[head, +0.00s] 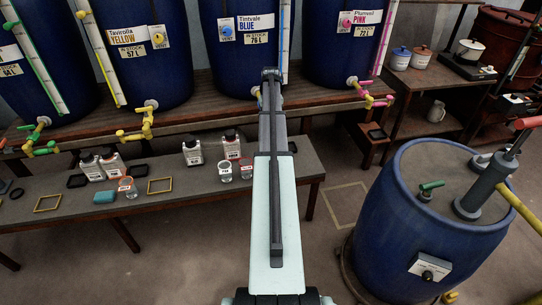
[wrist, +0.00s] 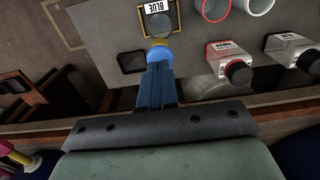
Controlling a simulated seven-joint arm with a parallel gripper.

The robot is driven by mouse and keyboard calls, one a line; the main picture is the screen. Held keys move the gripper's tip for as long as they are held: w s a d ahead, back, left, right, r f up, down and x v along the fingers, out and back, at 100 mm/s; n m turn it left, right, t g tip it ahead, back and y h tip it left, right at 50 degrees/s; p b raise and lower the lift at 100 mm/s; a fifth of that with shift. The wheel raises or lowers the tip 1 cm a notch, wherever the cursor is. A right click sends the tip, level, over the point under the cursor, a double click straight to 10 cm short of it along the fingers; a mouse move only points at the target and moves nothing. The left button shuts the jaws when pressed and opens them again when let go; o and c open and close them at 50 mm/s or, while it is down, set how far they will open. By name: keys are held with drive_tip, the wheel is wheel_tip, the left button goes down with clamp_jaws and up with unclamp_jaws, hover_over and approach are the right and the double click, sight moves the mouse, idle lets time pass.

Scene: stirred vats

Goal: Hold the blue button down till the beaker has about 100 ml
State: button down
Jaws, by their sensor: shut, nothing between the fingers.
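In the wrist view my gripper (wrist: 160,68) is shut and empty. Its fingertips meet a blue and yellow tap (wrist: 165,54), with no clear gap between them. The blue button itself is hidden or cannot be told apart from the tap. Just past the tap, a beaker (wrist: 158,24) stands inside a yellow square frame on the bench, by a label reading BLUE. The tap partly covers it, and its liquid level cannot be read. In the head view the Tintvale BLUE vat (head: 238,60) stands behind my arm, which hides most of its tap.
A bench (head: 290,185) below the vats holds bottles (head: 193,152), beakers (head: 226,173), yellow frames and a teal sponge (head: 104,197). Yellow (head: 148,120) and pink (head: 365,90) taps flank my arm. A blue drum (head: 400,235) with a pump stands at right.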

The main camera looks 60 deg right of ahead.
drive_tip(key=shift+f, duration=0.1)
idle(0.6)
drive_tip(key=shift+f, duration=1.2)
drive_tip(key=shift+r, duration=0.1)
idle(1.1)
wheel_tip(320, 180, up, 8)
drive_tip(key=shift+f, duration=0.1)
idle(0.8)
